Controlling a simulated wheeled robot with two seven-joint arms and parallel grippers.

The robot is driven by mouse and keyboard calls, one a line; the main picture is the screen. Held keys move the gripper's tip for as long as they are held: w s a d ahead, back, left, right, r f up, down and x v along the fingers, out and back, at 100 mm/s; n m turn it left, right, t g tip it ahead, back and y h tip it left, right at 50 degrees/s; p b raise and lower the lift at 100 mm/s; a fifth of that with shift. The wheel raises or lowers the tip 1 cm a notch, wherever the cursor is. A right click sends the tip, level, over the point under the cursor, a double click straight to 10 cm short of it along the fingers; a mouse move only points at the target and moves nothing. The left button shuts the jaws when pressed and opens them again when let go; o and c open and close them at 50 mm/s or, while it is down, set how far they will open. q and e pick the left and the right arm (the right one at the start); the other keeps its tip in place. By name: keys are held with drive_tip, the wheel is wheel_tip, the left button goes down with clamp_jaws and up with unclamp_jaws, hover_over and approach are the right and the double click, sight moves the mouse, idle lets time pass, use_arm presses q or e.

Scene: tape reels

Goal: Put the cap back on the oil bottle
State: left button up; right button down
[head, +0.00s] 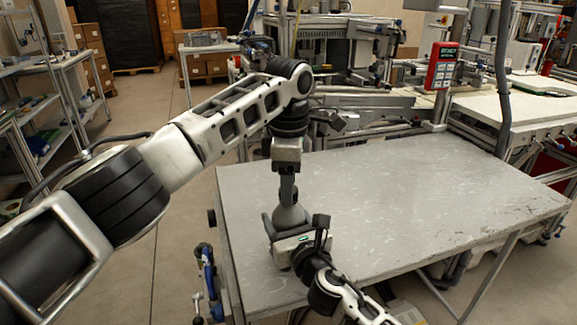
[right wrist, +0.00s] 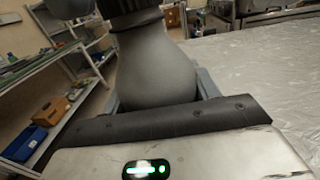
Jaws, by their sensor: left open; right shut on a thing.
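The grey oil bottle (head: 291,217) stands upright near the left edge of the grey table (head: 420,205). My right gripper (head: 288,232) is shut on its body. In the right wrist view, the bottle (right wrist: 155,70) rises between the fingers and narrows upward. A dark ribbed piece at its top (right wrist: 133,18) looks like the cap, but I cannot tell whether it is seated. My left gripper (head: 287,176) points down right above the bottle and is open. Its fingers are at the bottle's top and hide most of it. No separate cap is seen on the table.
The rest of the tabletop is clear. Shelves (head: 60,95) stand at the left. Machinery and a white bench (head: 520,110) with a red control box (head: 442,66) stand behind and to the right. The table's left edge is close to both grippers.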

use_arm(q)
drive_tip(key=shift+f, duration=0.2)
drive_tip(key=c, duration=1)
